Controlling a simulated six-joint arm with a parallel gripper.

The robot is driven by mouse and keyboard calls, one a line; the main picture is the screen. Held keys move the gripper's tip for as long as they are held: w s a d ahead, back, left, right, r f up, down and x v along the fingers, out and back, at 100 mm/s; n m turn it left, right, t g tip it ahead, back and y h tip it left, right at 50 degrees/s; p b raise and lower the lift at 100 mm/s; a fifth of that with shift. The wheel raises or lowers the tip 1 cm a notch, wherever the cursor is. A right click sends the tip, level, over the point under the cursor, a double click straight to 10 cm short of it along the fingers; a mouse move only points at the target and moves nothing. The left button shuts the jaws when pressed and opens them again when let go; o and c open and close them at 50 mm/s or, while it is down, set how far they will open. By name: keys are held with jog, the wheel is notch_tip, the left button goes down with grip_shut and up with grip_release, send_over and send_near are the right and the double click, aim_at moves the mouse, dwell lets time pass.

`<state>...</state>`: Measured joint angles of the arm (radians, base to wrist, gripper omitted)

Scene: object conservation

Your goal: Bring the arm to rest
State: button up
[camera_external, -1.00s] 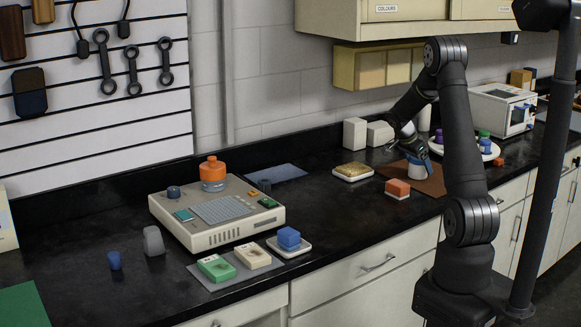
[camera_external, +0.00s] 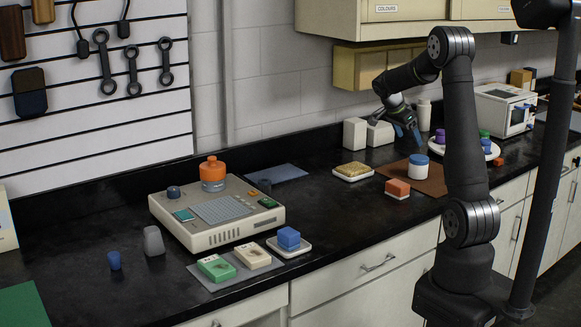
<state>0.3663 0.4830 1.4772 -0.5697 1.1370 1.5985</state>
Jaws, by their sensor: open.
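My gripper (camera_external: 408,134) is open and empty. It hangs in the air above the right part of the black counter, over the back of a brown mat (camera_external: 432,184). Below it, a white jar with a blue lid (camera_external: 418,167) stands upright on the mat, clear of the fingers. My arm is bent, with the elbow high and the forearm reaching left and down.
Two white blocks (camera_external: 355,133) stand behind the gripper by the wall. A tray with a yellow sponge-like block (camera_external: 353,170) and an orange block (camera_external: 398,187) are nearby. A round white plate (camera_external: 465,149) holds coloured pieces. The counter (camera_external: 335,205) is bare at front centre.

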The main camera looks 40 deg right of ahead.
aim_at(417, 158)
jog(key=shift+f, duration=0.15)
jog(key=x, duration=1.2)
jog(key=shift+f, duration=0.6)
jog(key=shift+r, duration=0.5)
